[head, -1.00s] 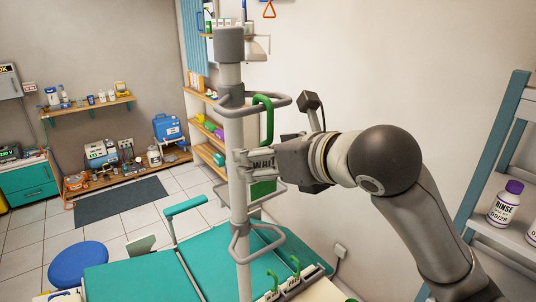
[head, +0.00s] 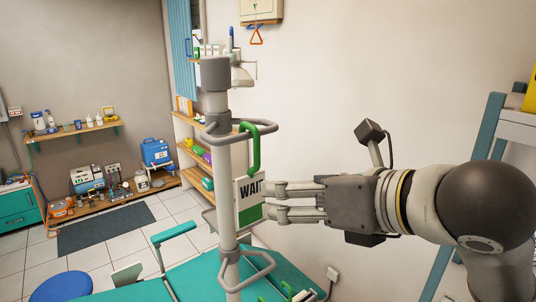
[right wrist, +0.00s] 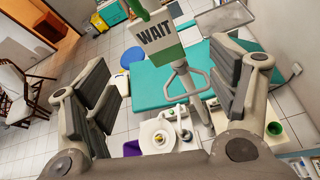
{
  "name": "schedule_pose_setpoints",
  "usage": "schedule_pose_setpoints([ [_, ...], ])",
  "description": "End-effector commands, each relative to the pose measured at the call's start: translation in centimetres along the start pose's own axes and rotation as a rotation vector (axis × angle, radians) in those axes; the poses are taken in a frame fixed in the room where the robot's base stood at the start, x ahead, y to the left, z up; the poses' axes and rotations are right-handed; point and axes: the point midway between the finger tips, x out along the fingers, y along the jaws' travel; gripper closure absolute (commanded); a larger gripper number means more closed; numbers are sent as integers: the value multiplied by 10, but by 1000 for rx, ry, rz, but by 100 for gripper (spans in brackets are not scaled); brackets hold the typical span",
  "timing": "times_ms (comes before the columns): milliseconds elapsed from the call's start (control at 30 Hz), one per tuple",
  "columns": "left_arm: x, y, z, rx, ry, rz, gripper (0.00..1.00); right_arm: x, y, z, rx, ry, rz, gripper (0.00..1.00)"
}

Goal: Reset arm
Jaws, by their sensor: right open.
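My right gripper (head: 272,202) comes in from the right in the head view, its two fingers apart and level, pointing at the sign. The white and green WAIT sign (head: 248,205) hangs by a green hook (head: 252,150) from a grey loop on the pale pole (head: 228,170). The fingertips are close to the sign's right edge; I cannot tell whether they touch it. In the right wrist view, the open fingers stand wide on both sides, with nothing gripped, and the sign (right wrist: 155,38) shows ahead between them. My left gripper is out of view.
A teal dental chair (head: 200,279) lies below the pole. Wall shelves with bottles (head: 80,130) and a low shelf with devices are at the back left. A teal-framed rack (head: 462,130) stands at the right. Open wall space lies behind my arm.

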Motion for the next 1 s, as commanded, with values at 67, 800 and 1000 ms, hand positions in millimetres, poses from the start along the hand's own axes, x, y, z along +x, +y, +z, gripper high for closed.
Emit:
schedule_pose_setpoints([
  [67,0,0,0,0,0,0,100,15,-8,-19,172,24,1,20],
  [800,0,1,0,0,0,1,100,77,-90,-246,1879,51,-379,20],
  [1000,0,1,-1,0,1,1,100,63,-105,-326,2291,-53,-605,20],
])
